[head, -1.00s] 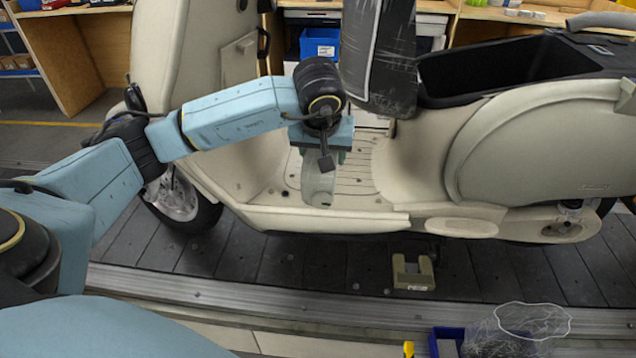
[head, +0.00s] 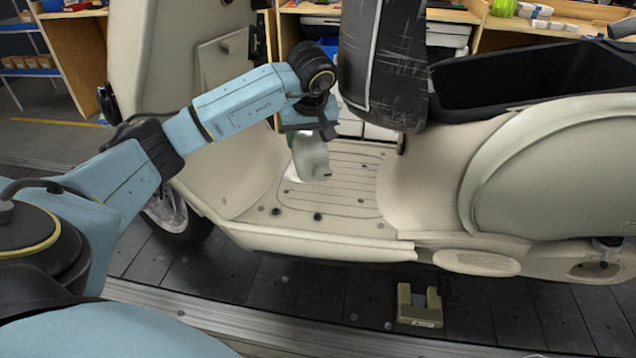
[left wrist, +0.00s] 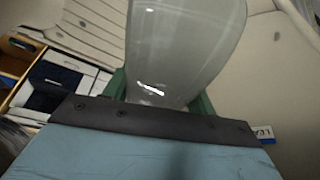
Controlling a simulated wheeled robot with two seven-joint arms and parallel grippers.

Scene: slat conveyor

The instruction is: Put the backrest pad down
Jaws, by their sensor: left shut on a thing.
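A pale, translucent grey piece, which I take for the backrest pad (head: 313,157), hangs from my left gripper (head: 305,132) in the head view. It appears above the scooter's ribbed footboard (head: 355,178); whether its lower end touches the board cannot be told. In the left wrist view the pad (left wrist: 185,45) fills the upper middle, between the green fingers of the left gripper (left wrist: 160,95), which is shut on it. The fingertips are partly hidden behind the pad and the gripper body. My right gripper is not in view.
The cream scooter stands on the dark slat conveyor (head: 270,285). Its front shield (head: 200,130) is left of the gripper. The dark, scratched seat (head: 385,75) rises close on the right, beside the open compartment (head: 500,80). A beige block (head: 420,305) lies on the slats. Workbenches stand behind.

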